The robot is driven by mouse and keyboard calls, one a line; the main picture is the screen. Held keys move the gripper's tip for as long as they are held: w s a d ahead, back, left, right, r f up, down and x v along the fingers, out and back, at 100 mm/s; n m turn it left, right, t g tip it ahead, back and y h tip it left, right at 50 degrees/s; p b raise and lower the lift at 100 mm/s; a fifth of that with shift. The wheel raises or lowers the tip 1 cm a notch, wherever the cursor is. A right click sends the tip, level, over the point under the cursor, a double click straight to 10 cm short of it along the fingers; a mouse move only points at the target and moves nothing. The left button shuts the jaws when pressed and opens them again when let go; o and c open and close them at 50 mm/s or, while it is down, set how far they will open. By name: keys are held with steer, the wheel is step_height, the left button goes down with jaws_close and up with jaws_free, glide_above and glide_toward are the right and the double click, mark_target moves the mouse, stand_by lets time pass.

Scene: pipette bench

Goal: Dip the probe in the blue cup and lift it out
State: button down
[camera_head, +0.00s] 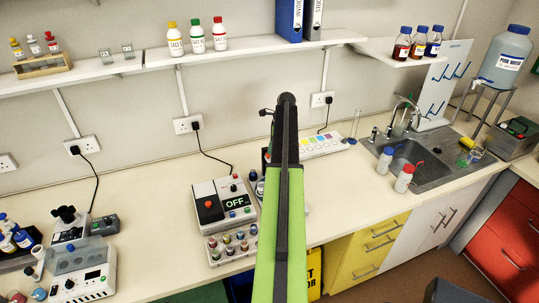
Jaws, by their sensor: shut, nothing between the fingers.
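My green and dark arm (287,140) rises up the middle of the picture over the bench. My gripper cannot be made out; the arm's far end hides what lies behind it. A small dark part sticks out left of the arm's tip, too small to identify. I cannot make out a blue cup or a probe. Part of the bench behind the arm is hidden, with small dark-capped containers (259,187) showing at its left edge.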

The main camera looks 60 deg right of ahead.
steer(key=b+x, duration=0.2)
steer(key=x, duration=0.1)
steer(key=s+b+x, duration=0.1)
steer(key=shift+d+f+b, duration=0.25)
steer(key=shift+f+b, duration=0.05)
steer(key=shift+b, duration=0.05)
steer(key=shift+r+p, duration=0.25)
steer(key=shift+p, duration=0.05)
steer(key=shift+s+d+r+p, duration=0.25)
steer(key=shift+s+d, duration=0.15)
steer(key=shift+s, duration=0.2)
steer(key=shift+s+d+r+p, duration=0.25)
steer(key=shift+s+d, duration=0.15)
steer(key=shift+s, duration=0.2)
steer(key=shift+r, duration=0.1)
steer(key=p+v, duration=1.1)
steer(key=v, duration=0.1)
steer(key=shift+p, duration=0.35)
